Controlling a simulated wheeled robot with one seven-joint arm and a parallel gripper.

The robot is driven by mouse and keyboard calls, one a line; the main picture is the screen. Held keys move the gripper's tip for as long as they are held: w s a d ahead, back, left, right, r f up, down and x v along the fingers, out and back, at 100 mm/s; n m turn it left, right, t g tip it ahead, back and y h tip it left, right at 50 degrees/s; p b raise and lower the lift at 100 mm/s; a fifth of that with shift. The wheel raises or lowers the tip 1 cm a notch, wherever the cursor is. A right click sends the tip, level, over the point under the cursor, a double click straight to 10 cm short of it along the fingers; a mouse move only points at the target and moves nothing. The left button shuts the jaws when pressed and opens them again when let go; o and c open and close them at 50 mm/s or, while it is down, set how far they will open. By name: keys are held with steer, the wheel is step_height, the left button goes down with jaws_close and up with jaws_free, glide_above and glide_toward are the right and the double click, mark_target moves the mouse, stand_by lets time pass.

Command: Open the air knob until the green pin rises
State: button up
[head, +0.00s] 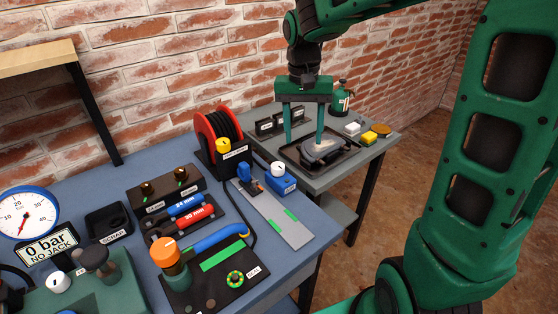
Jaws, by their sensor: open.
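My gripper (304,142) is open, its two green fingers pointing down over the black tray (290,153) on the grey side table. A grey tool-like object (325,149) lies in the tray close to the right fingertip; I cannot tell whether they touch. I cannot make out a green pin.
The blue bench (323,222) carries a pressure gauge (24,212), a display (47,247) reading "0 bar NO JACK", a red hose reel (214,124) and a grey plate (283,226). A green bottle (342,97) stands behind the tray. A brick wall closes the back.

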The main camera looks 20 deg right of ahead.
glide_above(278, 164)
steer(key=shift+y, duration=0.4)
step_height(278, 164, down, 11)
steer(key=shift+s+a+f, duration=0.1)
steer(key=shift+a+f, duration=0.05)
steer(key=shift+f, duration=0.05)
steer(key=c, duration=1)
